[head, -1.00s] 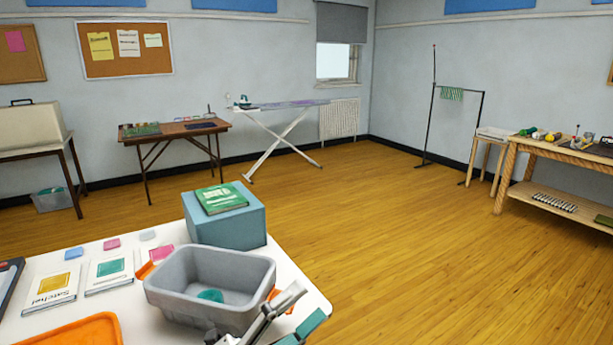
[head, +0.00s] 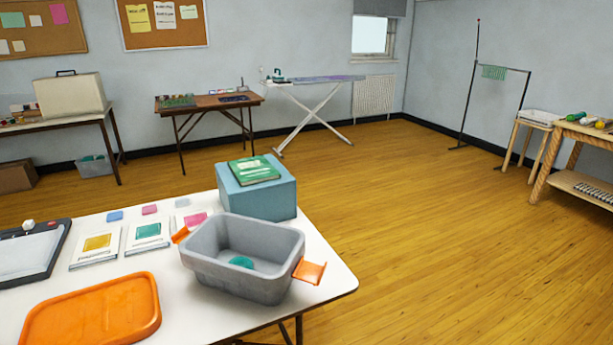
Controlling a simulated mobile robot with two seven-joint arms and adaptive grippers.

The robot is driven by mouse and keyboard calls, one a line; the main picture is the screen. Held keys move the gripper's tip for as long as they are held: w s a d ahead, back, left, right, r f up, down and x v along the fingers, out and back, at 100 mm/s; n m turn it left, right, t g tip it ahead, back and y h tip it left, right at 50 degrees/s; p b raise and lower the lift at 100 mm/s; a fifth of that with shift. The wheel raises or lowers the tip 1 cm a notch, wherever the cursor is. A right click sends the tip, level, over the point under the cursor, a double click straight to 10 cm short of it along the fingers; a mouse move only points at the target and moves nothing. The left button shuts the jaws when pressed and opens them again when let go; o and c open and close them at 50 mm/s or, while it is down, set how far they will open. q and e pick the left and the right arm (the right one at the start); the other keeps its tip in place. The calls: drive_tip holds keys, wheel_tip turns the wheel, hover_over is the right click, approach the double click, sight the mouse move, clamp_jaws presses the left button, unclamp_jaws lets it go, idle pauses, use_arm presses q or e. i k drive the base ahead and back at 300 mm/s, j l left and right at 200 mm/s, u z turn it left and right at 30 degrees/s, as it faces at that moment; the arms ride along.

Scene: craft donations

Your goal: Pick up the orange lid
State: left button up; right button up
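The orange lid (head: 92,312) lies flat on the white table (head: 345,283) at the lower left of the head view, with a raised rim and rounded corners. Its near edge is cut off by the bottom of the picture. To its right stands a grey bin (head: 218,266) with orange clips at its ends; the right clip (head: 310,271) sticks outward. A teal item (head: 241,262) lies inside the bin. Neither of my grippers shows in the head view.
A blue box (head: 278,196) with a green book (head: 254,170) on top stands behind the bin.

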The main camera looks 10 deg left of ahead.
sight(125, 309)
drive_tip(key=u, duration=1.65)
